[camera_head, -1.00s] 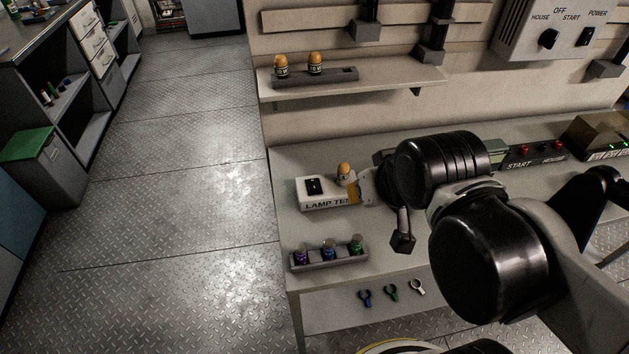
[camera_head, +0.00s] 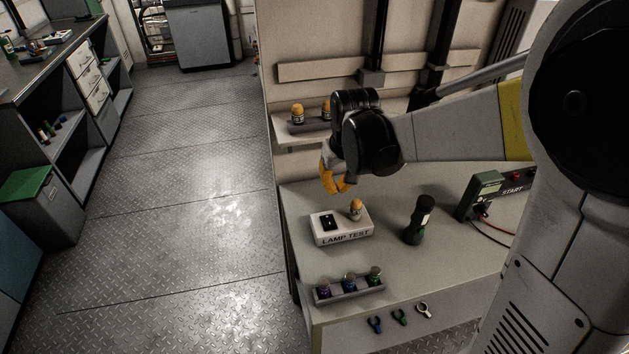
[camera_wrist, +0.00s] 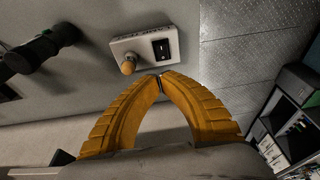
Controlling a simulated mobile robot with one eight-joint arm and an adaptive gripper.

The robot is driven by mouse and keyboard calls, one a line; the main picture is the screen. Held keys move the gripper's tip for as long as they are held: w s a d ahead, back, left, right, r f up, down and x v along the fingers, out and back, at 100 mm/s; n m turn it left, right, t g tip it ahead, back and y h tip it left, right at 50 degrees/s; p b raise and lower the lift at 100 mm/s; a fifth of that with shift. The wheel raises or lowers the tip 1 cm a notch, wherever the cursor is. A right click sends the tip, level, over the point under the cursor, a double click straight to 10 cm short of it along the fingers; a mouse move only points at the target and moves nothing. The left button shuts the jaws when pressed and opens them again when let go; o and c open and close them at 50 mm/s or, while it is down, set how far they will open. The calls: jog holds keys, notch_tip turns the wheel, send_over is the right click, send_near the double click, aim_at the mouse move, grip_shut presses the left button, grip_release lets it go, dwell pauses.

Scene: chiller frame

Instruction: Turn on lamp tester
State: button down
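The lamp tester (camera_head: 343,237) is a white box labelled "LAMP TEST" on the bench; it also shows upside down in the wrist view (camera_wrist: 138,45). A black rocker switch (camera_head: 330,222) is on its top at the left, seen in the wrist view too (camera_wrist: 161,48). A small orange lamp (camera_head: 356,208) stands upright on the box beside the switch and does not visibly glow. My gripper (camera_head: 339,188) has yellow fingers and hangs above and behind the tester, apart from it. In the wrist view its fingertips (camera_wrist: 160,82) meet, with nothing held between them.
A dark flashlight-like object (camera_head: 419,220) stands right of the tester. A rack (camera_head: 350,292) with three coloured vials lies in front. Orange lamps (camera_head: 297,114) sit on the shelf behind my wrist. A green meter (camera_head: 486,190) with cables is at the right. Floor at left is clear.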

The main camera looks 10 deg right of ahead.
aim_at(332, 222)
jog(key=shift+w+f, duration=0.1)
jog(key=shift+f, duration=0.1)
jog(key=b+x, duration=0.1)
jog(key=x, duration=0.3)
jog(key=b+x, duration=0.2)
jog(key=x, duration=0.2)
jog(key=s+b+x, duration=0.1)
jog(key=x, duration=0.3)
jog(key=shift+w+f, duration=0.1)
jog(key=shift+f, duration=0.25)
jog(key=shift+f+b, duration=0.45)
jog(key=shift+f, duration=0.2)
jog(key=shift+s+f+b, duration=0.35)
jog(key=shift+f+b, duration=0.35)
jog(key=shift+b, duration=0.1)
jog(key=shift+r, duration=0.25)
jog(key=shift+w, duration=0.15)
